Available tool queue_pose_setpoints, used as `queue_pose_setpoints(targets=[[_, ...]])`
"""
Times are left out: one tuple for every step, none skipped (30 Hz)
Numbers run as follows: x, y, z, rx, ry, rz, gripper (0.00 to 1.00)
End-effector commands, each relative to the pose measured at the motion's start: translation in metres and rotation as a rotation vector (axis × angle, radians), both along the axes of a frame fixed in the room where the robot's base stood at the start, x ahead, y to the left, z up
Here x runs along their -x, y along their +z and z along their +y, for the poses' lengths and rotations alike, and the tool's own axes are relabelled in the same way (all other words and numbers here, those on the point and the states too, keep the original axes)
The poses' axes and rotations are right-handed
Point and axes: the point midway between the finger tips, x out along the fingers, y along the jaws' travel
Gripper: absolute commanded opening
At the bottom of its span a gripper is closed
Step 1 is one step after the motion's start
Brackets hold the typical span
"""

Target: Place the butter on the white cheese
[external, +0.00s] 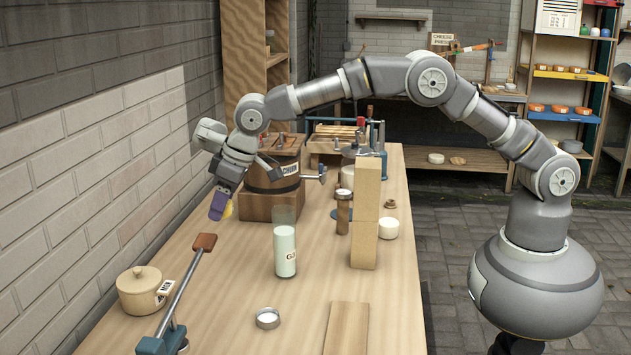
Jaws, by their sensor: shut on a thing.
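My gripper (220,206), with purple fingertips, is at the left above the table, in front of the wooden churn. It is shut on a small yellow thing, which looks like the butter (229,210); the fingers hide most of it. A round white piece that looks like the white cheese (388,228) sits on the table to the right of the tall wooden block, well apart from my gripper. Another white round thing (347,177) stands farther back, partly hidden; I cannot tell if it is cheese.
A glass of milk (285,250) and a tall wooden block (365,215) stand mid-table. A wooden churn (272,185) is behind my gripper. A lidded pot (143,290), a metal lever (180,300) and a small round dish (268,318) are near the front.

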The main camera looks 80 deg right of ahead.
Motion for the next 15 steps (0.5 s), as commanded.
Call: queue_pose_setpoints(targets=[[0.001, 0.001, -0.013, 0.0, -0.011, 0.002, 0.2], [0.002, 0.0, -0.021, 0.0, -0.017, 0.002, 0.2], [0.004, -0.001, -0.032, 0.001, -0.025, 0.003, 0.2], [0.005, -0.002, -0.042, 0.0, -0.032, 0.003, 0.2], [0.007, -0.002, -0.052, -0.001, -0.039, 0.002, 0.2], [0.01, -0.004, -0.067, 0.0, -0.048, 0.003, 0.2], [0.014, -0.005, -0.08, 0.0, -0.056, 0.003, 0.2], [0.017, -0.006, -0.093, -0.001, -0.065, 0.003, 0.2], [0.024, -0.007, -0.112, -0.001, -0.075, 0.004, 0.2], [0.03, -0.009, -0.127, -0.001, -0.083, 0.005, 0.2], [0.037, -0.01, -0.143, 0.0, -0.091, 0.005, 0.2], [0.049, -0.012, -0.164, -0.001, -0.101, 0.005, 0.2], [0.059, -0.012, -0.18, -0.001, -0.105, 0.005, 0.2], [0.071, -0.013, -0.197, -0.002, -0.113, 0.004, 0.2], [0.088, -0.014, -0.217, -0.001, -0.116, 0.005, 0.2]])
